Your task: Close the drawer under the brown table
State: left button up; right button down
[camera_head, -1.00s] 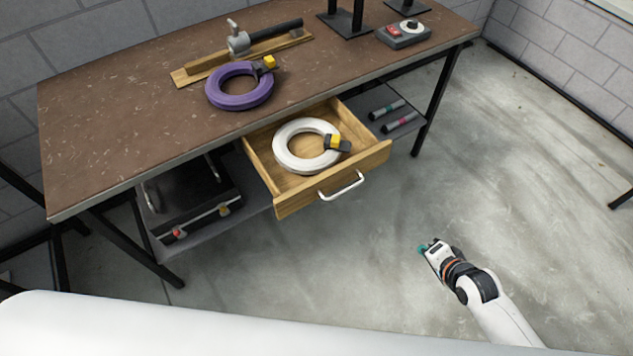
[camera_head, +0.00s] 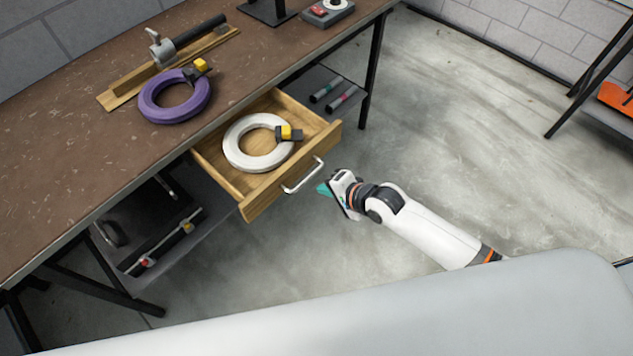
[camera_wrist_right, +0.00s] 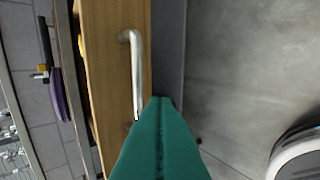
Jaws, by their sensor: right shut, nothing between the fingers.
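The wooden drawer (camera_head: 252,205) under the brown table (camera_head: 90,130) is pulled open, with a metal bar handle (camera_head: 303,176) on its front. A white cable coil with a yellow and black plug (camera_head: 240,160) lies inside it. My right gripper (camera_head: 324,188) is shut and empty, just to the right of the handle in the head view. In the right wrist view its teal fingers (camera_wrist_right: 158,145) are together, and their tips appear beside the lower end of the handle (camera_wrist_right: 135,70). I cannot tell whether they touch it. My left gripper is not in view.
A purple coil (camera_head: 150,100) and a clamp on a wooden board (camera_head: 118,96) lie on the tabletop. A shelf under the table holds a black case (camera_head: 150,225) and two small cylinders (camera_head: 340,98). The floor (camera_head: 450,130) right of the drawer is clear.

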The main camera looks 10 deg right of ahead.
jog(key=shift+w+a+f, duration=0.15)
jog(key=shift+w+a, duration=0.35)
jog(key=shift+w, duration=0.15)
jog(key=shift+w+a+f, duration=0.1)
jog(key=shift+w+a, duration=0.35)
jog(key=shift+w, duration=0.2)
jog(key=b, duration=0.6)
send_near(257, 145)
jog(key=x, duration=0.3)
jog(key=shift+s+a, duration=0.1)
jog(key=w+a, duration=0.1)
jog(key=w, duration=0.1)
jog(key=w+a+b, duration=0.1)
jog(key=w+a, duration=0.1)
jog(key=shift+w, duration=0.25)
jog(key=shift+w+a+r+b, duration=0.1)
jog(key=shift+w+a+b, duration=0.25)
jog(key=shift+w, duration=0.1)
jog(key=shift+r, duration=0.25)
jog(key=shift+w+r, duration=0.1)
